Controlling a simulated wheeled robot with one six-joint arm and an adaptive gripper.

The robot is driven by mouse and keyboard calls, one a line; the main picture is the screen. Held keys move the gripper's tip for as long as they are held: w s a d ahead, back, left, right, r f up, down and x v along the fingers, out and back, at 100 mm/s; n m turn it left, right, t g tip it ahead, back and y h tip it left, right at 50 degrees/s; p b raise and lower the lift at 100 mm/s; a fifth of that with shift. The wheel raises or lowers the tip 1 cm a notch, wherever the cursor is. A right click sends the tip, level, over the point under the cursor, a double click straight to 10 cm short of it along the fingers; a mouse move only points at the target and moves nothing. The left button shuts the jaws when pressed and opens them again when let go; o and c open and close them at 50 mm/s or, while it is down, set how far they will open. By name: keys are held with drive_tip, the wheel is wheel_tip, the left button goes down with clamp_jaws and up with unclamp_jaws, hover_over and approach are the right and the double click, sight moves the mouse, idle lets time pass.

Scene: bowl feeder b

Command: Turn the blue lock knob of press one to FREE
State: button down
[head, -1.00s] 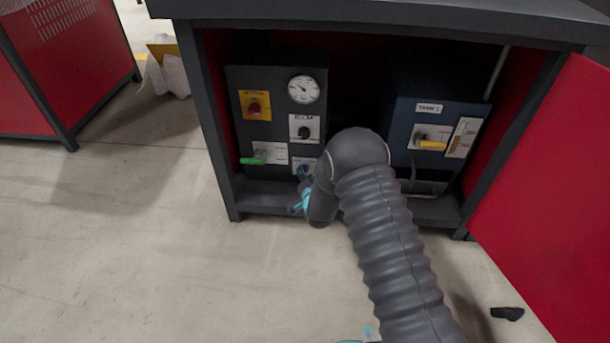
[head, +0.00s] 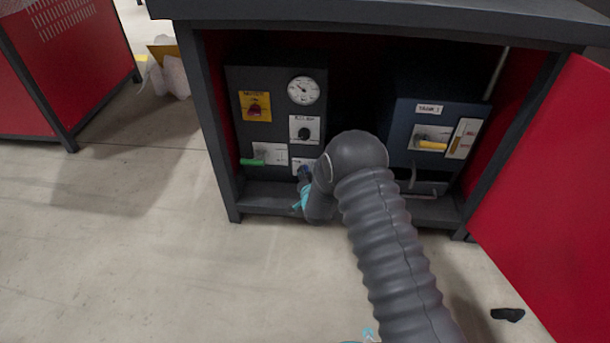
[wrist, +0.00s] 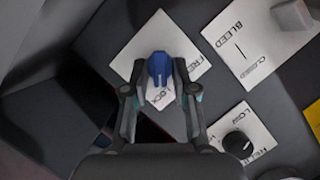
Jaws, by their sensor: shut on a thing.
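The blue lock knob (wrist: 160,68) sits on a white plate (wrist: 128,62) marked FREE and LOCK in the wrist view. FREE is printed to its right and LOCK below it. A pale mark on the knob seems to point down towards LOCK. My gripper (wrist: 160,86) has one finger on each side of the knob and is shut on it. In the head view my gripper is low at the dark control panel (head: 232,125), largely hidden by my arm. Its contact with the knob is hard to make out there.
The panel also carries a gauge (head: 303,90), a yellow plate with a red knob (head: 255,106), a black knob (head: 304,133) and a green handle (head: 252,162). A blue box with a yellow handle (head: 432,145) is to the right. The red door (head: 560,190) stands open.

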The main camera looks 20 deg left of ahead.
drive_tip(key=n+h, duration=0.2)
drive_tip(key=n, duration=0.2)
drive_tip(key=a+n+t+h, duration=0.1)
drive_tip(key=n+h, duration=0.2)
drive_tip(key=n, duration=0.1)
drive_tip(key=n+h+p, duration=0.1)
drive_tip(key=n+h, duration=0.1)
drive_tip(key=n, duration=0.2)
drive_tip(key=shift+s+a+t+h, duration=0.1)
drive_tip(key=shift+a+t+h, duration=0.1)
drive_tip(key=shift+t+h, duration=0.2)
idle(0.3)
drive_tip(key=shift+r, duration=0.1)
idle(0.5)
drive_tip(key=c, duration=1.2)
unclamp_jaws()
drive_tip(key=shift+o, duration=0.2)
drive_tip(key=shift+s, duration=0.1)
drive_tip(key=v, duration=1.1)
drive_tip(key=shift+s, duration=0.4)
drive_tip(key=shift+a, duration=0.1)
